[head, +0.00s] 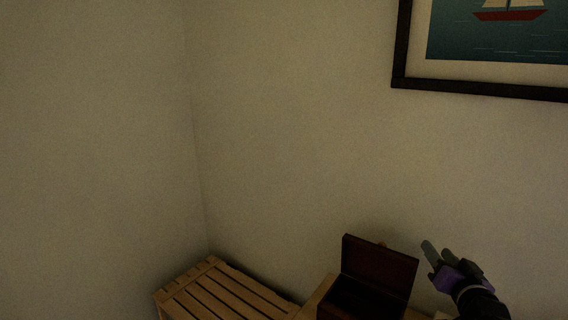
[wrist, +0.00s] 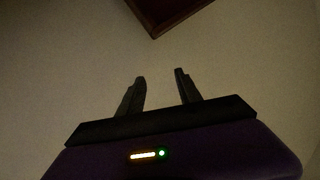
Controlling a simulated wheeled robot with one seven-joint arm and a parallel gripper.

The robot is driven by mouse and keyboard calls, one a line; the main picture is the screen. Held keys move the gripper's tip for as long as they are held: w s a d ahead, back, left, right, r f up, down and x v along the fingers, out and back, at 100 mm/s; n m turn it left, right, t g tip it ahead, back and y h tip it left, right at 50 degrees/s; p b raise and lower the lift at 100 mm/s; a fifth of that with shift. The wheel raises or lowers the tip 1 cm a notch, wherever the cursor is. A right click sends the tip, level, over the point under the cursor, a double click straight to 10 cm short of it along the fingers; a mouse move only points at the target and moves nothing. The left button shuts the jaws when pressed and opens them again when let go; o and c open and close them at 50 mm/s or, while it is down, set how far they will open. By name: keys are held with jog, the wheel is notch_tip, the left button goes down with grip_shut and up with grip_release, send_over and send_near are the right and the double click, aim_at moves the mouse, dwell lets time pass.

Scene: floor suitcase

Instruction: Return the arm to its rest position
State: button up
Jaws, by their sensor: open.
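My gripper (head: 438,254) is raised at the lower right of the head view, just right of an open dark red box. Its purple body and grey fingers show against the pale wall. In the wrist view my gripper (wrist: 161,76) has its two dark fingers apart with nothing between them. It is open and empty. Most of my arm lies outside the head view.
The dark box (head: 378,268) stands with its lid up at the bottom of the head view. A slatted wooden rack (head: 215,290) is left of it, in the corner. A framed sailboat picture (head: 480,90) hangs above. The wall between is bare.

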jog(key=s+a+f+n, duration=0.1)
jog(key=s+a+f, duration=0.2)
jog(key=s, duration=1.4)
jog(key=s+a+f+n+g+y, duration=0.1)
jog(key=s+a, duration=0.7)
jog(key=s, duration=1)
jog(key=s+a+f+n+y, duration=0.1)
jog(key=s+a+f+n, duration=0.2)
jog(key=s, duration=1.4)
notch_tip(320, 180, down, 3)
jog(key=a, duration=0.2)
jog(key=shift+s+a+r+g, duration=0.2)
jog(key=shift+a+g, duration=0.1)
jog(key=shift+g, duration=0.1)
